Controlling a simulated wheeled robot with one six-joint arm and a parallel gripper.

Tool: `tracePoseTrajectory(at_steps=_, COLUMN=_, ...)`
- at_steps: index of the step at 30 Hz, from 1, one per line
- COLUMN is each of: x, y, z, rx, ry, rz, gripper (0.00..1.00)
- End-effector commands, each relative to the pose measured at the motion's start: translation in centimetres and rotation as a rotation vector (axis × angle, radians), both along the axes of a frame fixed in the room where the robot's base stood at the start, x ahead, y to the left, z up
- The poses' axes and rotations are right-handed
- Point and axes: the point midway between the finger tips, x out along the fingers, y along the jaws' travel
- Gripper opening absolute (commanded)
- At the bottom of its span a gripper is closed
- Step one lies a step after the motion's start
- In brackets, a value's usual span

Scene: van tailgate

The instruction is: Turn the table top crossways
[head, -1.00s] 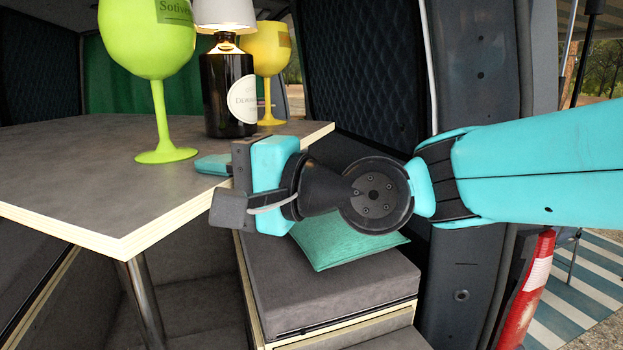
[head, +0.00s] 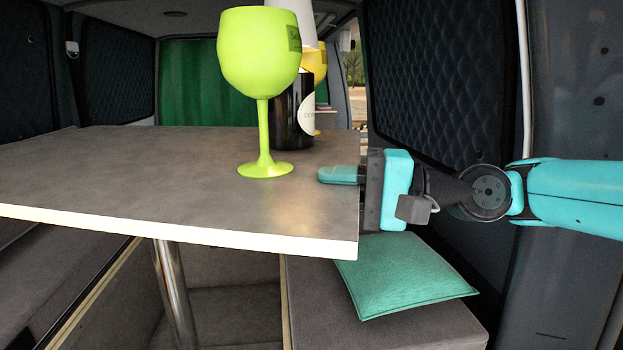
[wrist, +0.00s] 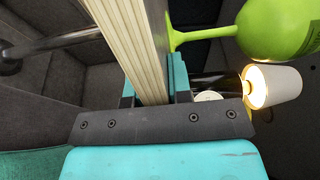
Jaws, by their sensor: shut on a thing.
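The grey table top (head: 140,180) with a pale plywood edge fills the left and middle of the head view, on a metal leg (head: 170,285). My gripper (head: 345,176) is shut on its right-hand edge, one teal finger lying over the top surface. In the wrist view the layered edge of the table top (wrist: 140,45) runs between the two fingers of my gripper (wrist: 153,90). A green goblet (head: 262,90) stands upright on the top near my gripper. Behind it stand a dark bottle lamp (head: 290,115) with a white shade and a yellow goblet (head: 318,62), partly hidden.
A bench with a grey cushion (head: 400,325) and a teal pillow (head: 400,275) lies below my gripper. The padded van wall (head: 450,80) stands close on the right. Another bench (head: 60,265) is at the lower left.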

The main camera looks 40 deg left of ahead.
Motion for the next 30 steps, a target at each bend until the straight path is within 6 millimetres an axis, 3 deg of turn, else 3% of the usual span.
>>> tracePoseTrajectory(at_steps=17, x=0.92, y=-0.73, z=-0.10, rx=-0.001, ry=0.000, rz=0.003, gripper=0.00)
tracePoseTrajectory(at_steps=18, x=0.92, y=-0.74, z=-0.11, rx=-0.001, ry=0.000, rz=0.003, gripper=0.24)
tracePoseTrajectory(at_steps=21, x=0.92, y=-0.75, z=-0.09, rx=-0.001, ry=0.000, rz=0.003, gripper=0.45)
tracePoseTrajectory(at_steps=30, x=0.91, y=-0.75, z=-0.04, rx=0.000, ry=0.000, rz=0.003, gripper=0.45)
